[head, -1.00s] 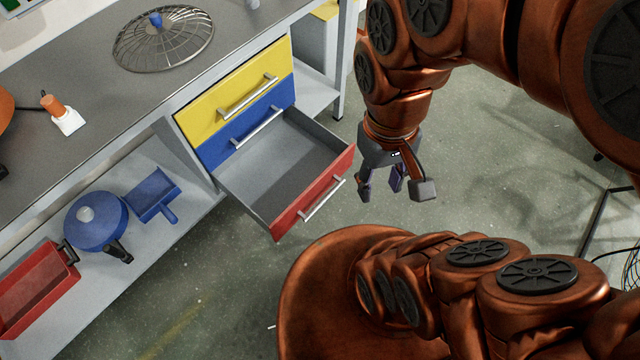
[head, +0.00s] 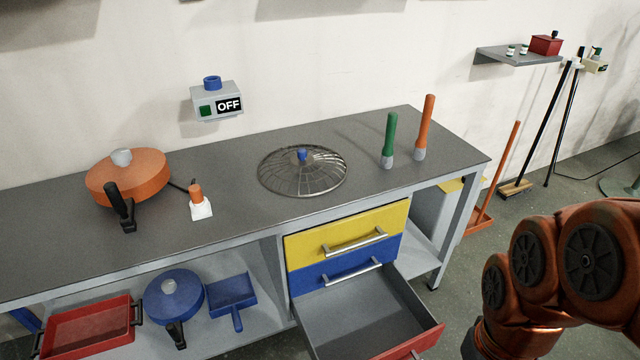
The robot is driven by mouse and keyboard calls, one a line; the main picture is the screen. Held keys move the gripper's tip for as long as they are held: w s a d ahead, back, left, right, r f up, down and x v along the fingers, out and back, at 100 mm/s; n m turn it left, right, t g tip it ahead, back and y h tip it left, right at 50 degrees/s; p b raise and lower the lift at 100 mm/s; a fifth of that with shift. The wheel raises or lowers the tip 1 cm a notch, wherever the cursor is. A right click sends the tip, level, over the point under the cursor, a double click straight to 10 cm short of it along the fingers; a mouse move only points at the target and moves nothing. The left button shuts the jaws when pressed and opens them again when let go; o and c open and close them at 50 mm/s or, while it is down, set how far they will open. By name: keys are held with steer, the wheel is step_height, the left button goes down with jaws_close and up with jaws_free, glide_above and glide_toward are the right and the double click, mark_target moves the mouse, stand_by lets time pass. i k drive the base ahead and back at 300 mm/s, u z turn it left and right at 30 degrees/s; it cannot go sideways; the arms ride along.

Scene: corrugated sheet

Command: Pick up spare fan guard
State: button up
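The fan guard (head: 325,179) is a round, shallow dome of thin metal wires with a blue knob at its centre. It lies on the grey workbench top (head: 235,235), above the drawers. Nothing covers it. My arm shows only in part at the lower right, apart from the bench. My gripper is outside the picture now, so its fingers are hidden.
Green (head: 389,138) and orange (head: 425,125) handled tools stand right of the guard. An orange lidded pan (head: 130,178) and an orange-and-white item (head: 199,202) are left. The bottom red-fronted drawer (head: 375,318) hangs open, empty, below yellow and blue drawers.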

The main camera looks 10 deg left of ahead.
mark_target(301, 159)
steer(key=u, duration=0.9)
steer(key=i, duration=0.95)
steer(key=u, duration=0.6)
